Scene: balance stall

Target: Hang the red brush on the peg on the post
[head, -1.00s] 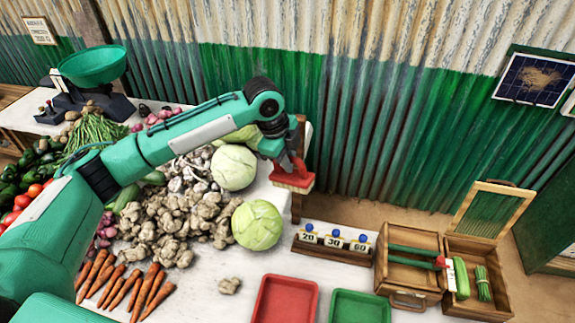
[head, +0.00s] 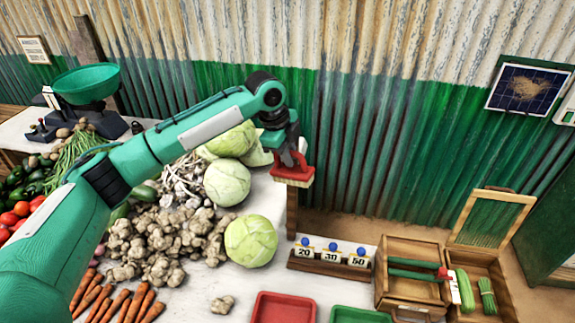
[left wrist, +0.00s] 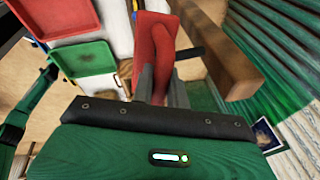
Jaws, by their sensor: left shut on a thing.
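My left gripper (head: 290,152) is shut on the red brush (head: 293,173). In the left wrist view the brush (left wrist: 158,42) is between the grey fingers (left wrist: 160,86). The post (left wrist: 215,48) stands to the right of it, with a short dark peg (left wrist: 189,53) reaching toward the brush. I cannot tell whether the brush touches the peg. In the head view the arm and brush hide the peg. My right gripper is not in view.
Number blocks (head: 332,255) stand right of the post. A red tray (head: 283,310) and a green tray (head: 360,315) are at the front. An open wooden case (head: 412,250) is at the right. Cabbages (head: 250,241) lie left; the corrugated wall (head: 370,140) is behind.

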